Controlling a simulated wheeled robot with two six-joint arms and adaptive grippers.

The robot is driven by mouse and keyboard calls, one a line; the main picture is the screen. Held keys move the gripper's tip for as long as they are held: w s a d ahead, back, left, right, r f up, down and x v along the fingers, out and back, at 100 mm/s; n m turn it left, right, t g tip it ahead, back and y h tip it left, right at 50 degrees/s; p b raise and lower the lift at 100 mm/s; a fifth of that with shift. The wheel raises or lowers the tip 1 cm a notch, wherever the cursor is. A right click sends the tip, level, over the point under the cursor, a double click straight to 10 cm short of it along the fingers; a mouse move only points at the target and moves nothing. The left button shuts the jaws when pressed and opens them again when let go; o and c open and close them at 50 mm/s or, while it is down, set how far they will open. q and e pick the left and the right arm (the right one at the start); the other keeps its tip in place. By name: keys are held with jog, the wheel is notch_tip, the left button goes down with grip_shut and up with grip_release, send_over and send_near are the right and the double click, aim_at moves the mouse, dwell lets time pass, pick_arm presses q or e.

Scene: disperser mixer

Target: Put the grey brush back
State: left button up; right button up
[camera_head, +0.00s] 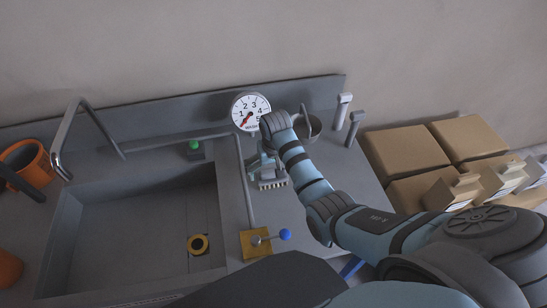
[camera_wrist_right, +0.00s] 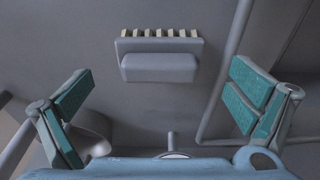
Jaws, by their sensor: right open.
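The grey brush (camera_head: 272,184) lies on the grey counter, to the right of the sink, with its pale bristles toward the front. In the right wrist view the brush (camera_wrist_right: 160,66) shows whole, with a row of cream bristles along its far edge and a rounded grey block on it. My right gripper (camera_head: 263,165) is just behind the brush in the head view. In the wrist view its teal-padded fingers (camera_wrist_right: 158,100) are wide apart, with the brush ahead between them and nothing held. My left gripper is not in view.
A grey round cup (camera_head: 309,126) stands right of the dial gauge (camera_head: 250,112). A thin rail (camera_head: 245,185) runs between brush and sink (camera_head: 128,232). A blue-knobbed lever (camera_head: 284,235) stands in front. Cardboard boxes (camera_head: 405,150) are at right; an orange bucket (camera_head: 38,160) is far left.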

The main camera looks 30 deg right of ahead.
aim_at(274, 181)
notch_tip(274, 181, up, 7)
jog(key=s, duration=0.1)
jog(key=shift+a+f+p, duration=0.15)
jog(key=shift+f+p, duration=0.05)
jog(key=shift+p, duration=0.25)
